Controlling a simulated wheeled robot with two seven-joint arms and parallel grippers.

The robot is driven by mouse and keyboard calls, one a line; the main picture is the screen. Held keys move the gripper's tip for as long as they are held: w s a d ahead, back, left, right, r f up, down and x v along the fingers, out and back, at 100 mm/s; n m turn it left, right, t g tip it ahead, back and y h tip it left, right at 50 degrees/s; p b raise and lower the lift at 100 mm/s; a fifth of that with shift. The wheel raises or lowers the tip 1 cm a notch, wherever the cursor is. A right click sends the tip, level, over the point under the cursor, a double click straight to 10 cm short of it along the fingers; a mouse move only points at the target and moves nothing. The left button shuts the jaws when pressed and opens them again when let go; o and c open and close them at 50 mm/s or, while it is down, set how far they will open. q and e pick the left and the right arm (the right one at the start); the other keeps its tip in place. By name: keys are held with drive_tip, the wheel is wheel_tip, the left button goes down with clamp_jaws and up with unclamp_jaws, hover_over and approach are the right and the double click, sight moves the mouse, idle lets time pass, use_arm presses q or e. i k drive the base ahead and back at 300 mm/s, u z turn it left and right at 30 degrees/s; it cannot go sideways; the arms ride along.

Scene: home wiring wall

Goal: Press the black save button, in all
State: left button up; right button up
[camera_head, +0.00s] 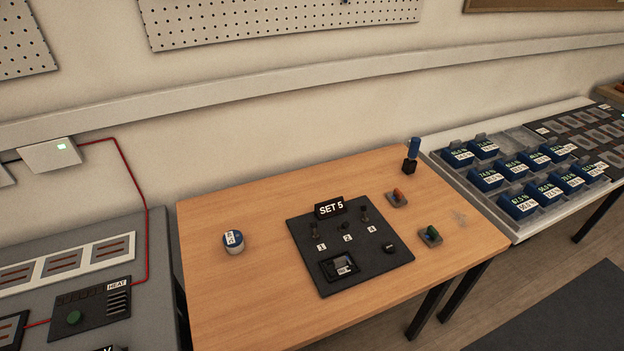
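A black panel (365,270) lies on the wooden table under a sign reading "SET 5" (330,208). Several small dark controls stand on it, with white labels, two of which look like 1 and 2. A black raised control (389,248) sits at the panel's right side. A small dark control (345,226) is near its middle. I cannot read the word save on any of them, so I cannot tell which is the save button. A small display unit (340,267) is at the panel's front. Neither of my grippers is in view.
A white-blue round container (233,242) stands left of the panel. An orange-topped piece (397,198), a green-topped piece (431,236) and a blue-handled tool in a black holder (411,166) are at right. A grey bench (60,255) is left.

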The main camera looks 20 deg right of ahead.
sight(389, 248)
drive_tip(key=z, duration=1.25)
